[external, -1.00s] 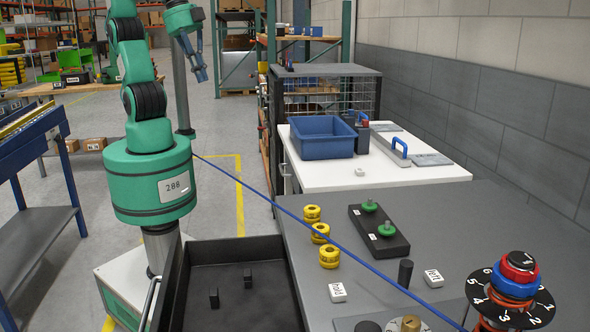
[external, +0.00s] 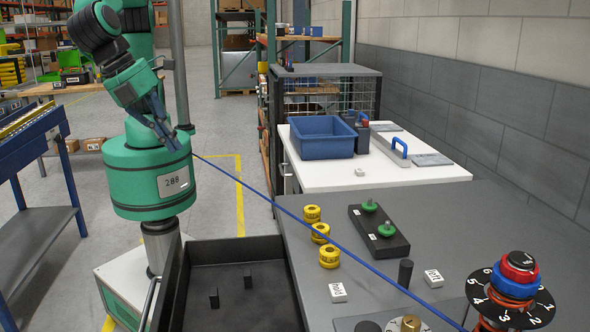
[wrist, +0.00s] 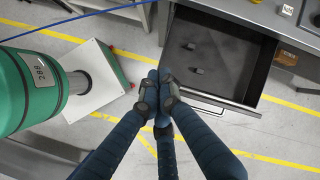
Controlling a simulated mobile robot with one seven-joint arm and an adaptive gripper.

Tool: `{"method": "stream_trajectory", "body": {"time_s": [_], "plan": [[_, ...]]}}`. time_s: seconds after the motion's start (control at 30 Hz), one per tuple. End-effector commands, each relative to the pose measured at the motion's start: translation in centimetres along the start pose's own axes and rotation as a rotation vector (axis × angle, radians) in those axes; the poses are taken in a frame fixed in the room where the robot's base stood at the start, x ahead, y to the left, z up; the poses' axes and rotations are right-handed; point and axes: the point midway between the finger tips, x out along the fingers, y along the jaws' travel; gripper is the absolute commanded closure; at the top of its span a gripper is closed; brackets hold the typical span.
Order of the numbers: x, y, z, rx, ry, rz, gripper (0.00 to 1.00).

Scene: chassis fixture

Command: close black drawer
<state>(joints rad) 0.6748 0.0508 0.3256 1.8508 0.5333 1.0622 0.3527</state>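The black drawer (external: 252,312) is pulled open from under the grey worktop at the bottom of the external view. It also shows in the wrist view (wrist: 236,62), with its pale bar handle (wrist: 212,107) along the front edge. Two small dark blocks (external: 247,279) stand inside it. My gripper (external: 174,146) points down in front of my green base column, apart from the drawer. In the wrist view its blue fingers (wrist: 160,76) meet at the tips with nothing visible between them, left of the drawer and handle.
The grey worktop (external: 440,230) carries yellow rings (external: 320,232), a black block with green knobs (external: 379,231) and a numbered dial (external: 510,300). A blue cable (external: 300,220) runs diagonally across it. A blue bin (external: 322,138) sits on the white table behind.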

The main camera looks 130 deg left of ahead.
Motion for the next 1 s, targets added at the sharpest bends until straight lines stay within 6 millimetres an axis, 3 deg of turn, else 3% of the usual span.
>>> {"method": "stream_trajectory", "body": {"time_s": [0.03, 0.37, 0.6, 0.8, 1.0], "plan": [[0.5, 0.5, -1.9, 0.053, -0.017, -0.011, 1.0], [3.3, 4.1, -12.8, 0.373, -0.121, -0.101, 1.0], [5.8, 8.4, -20.3, 0.602, -0.197, -0.179, 1.0], [8.1, 12.9, -25.9, 0.786, -0.262, -0.25, 1.0], [9.9, 16.4, -29.6, 0.914, -0.311, -0.304, 1.0]]}}
